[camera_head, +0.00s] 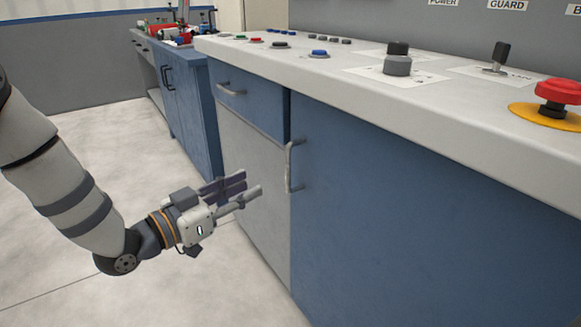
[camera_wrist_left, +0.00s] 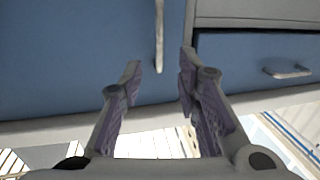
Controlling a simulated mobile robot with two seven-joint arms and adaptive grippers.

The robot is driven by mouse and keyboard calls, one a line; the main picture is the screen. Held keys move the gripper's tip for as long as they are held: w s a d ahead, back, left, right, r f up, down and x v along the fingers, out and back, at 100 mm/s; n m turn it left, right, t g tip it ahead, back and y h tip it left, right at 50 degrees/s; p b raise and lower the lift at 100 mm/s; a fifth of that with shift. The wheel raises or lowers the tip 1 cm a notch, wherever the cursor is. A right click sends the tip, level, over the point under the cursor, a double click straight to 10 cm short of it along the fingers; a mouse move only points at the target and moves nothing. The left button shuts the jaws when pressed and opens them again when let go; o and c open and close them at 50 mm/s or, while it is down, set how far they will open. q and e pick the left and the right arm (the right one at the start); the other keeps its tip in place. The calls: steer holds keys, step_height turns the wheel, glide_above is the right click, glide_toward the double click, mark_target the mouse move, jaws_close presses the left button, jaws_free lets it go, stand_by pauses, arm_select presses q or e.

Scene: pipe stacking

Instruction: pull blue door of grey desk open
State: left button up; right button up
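The blue door (camera_head: 400,220) is the large front panel of the grey desk and looks closed. Its light vertical bar handle (camera_head: 289,168) is at the door's left edge. My left gripper (camera_head: 252,186) is in front of the desk, left of the handle and apart from it. In the left wrist view, the left gripper (camera_wrist_left: 160,67) is open with nothing between its fingers. There the handle (camera_wrist_left: 159,35) stands on the blue door (camera_wrist_left: 75,55), lined up with the gap between the fingertips. My right gripper is in neither view.
A blue drawer (camera_head: 252,103) with a small handle is above a pale grey panel (camera_head: 250,180), left of the door. The grey worktop (camera_head: 420,100) overhangs and carries buttons and a red emergency knob (camera_head: 558,92). Another blue cabinet (camera_head: 190,105) stands behind. The floor (camera_head: 80,150) is clear.

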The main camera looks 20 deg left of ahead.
mark_target(286, 166)
arm_select(q)
steer(key=b+x, duration=0.3)
steer(key=x, duration=0.8)
steer(key=shift+r, duration=0.15)
steer(key=shift+w+d+r, duration=0.1)
steer(key=shift+w+d, duration=0.15)
steer(key=shift+w, duration=0.3)
jaws_close()
